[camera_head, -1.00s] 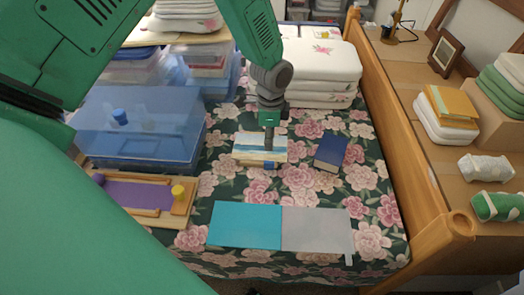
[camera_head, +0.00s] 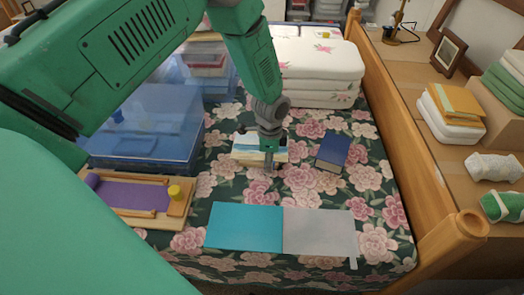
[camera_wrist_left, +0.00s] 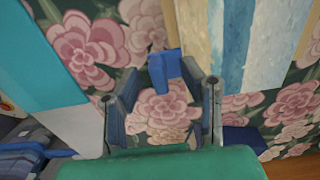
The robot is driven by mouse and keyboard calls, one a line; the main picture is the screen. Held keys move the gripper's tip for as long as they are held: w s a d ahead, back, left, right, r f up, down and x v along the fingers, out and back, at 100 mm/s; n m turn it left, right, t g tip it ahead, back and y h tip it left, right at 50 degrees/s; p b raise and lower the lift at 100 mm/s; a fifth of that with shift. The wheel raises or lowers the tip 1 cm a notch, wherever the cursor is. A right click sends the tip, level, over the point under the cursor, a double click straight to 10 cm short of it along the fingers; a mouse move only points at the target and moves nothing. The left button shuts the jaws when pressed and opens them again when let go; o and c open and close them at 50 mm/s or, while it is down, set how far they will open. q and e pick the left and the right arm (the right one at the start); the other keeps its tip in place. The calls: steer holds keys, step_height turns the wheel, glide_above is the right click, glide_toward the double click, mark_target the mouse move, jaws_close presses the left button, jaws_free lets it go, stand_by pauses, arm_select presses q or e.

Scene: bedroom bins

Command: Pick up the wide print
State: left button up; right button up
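The wide print (camera_head: 245,150), with blue, white and tan bands, lies on the floral bedspread. It also shows at the top of the left wrist view (camera_wrist_left: 285,45). A small blue tab (camera_wrist_left: 165,70) sits at its near edge in that view. My left gripper (camera_head: 268,168) is just over the print's near edge and hides part of it in the head view. In the left wrist view its fingers (camera_wrist_left: 165,100) are apart, with the bedspread visible between them and the blue tab just beyond. I see no contact. My right gripper is not in view.
A teal and grey panel (camera_head: 243,228) lies in front. A dark blue book (camera_head: 331,150) is right of the print. A blue translucent bin (camera_head: 145,130) and a wooden tray with a purple roll (camera_head: 130,194) are left. White folded bedding (camera_head: 318,58) is behind; the wooden bed rail (camera_head: 395,120) runs right.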

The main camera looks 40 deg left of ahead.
arm_select(q)
jaws_close()
